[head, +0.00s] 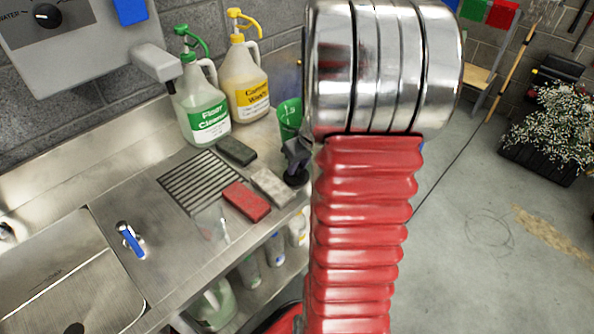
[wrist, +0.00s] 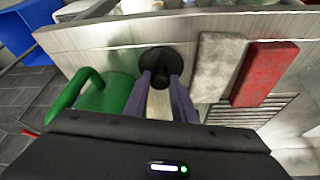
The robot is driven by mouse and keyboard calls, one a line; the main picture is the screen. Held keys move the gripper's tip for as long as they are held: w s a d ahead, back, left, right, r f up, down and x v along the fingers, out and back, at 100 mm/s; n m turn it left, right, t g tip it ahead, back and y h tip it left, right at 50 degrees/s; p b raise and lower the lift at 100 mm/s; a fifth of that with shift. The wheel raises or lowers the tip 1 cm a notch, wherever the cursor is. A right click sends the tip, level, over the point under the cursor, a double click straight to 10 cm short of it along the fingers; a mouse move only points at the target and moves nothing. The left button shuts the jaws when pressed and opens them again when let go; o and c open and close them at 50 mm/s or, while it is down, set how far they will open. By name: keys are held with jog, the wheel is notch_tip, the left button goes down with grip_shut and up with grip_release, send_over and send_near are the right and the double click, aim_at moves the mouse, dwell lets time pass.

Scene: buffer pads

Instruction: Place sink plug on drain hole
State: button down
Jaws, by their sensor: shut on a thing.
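The black round sink plug (head: 297,179) is at the right end of the steel counter, below my gripper (head: 296,155). In the wrist view the plug (wrist: 157,60) sits at the tips of my gripper's two grey-purple fingers (wrist: 160,82), which are shut on it. I cannot tell whether the plug touches the counter. The drain hole (head: 74,328) shows as a dark spot in the sink basin (head: 50,275) at the lower left, cut by the frame's bottom edge.
Red (head: 246,202), pale grey (head: 271,186) and dark (head: 236,151) pads lie by a slotted grate (head: 200,182). A green container (head: 289,115) stands behind my gripper. Cleaner jugs (head: 203,105) stand at the back.

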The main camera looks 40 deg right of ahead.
jog(key=shift+r, duration=0.1)
notch_tip(320, 180, up, 18)
dwell(0.5)
dwell(0.5)
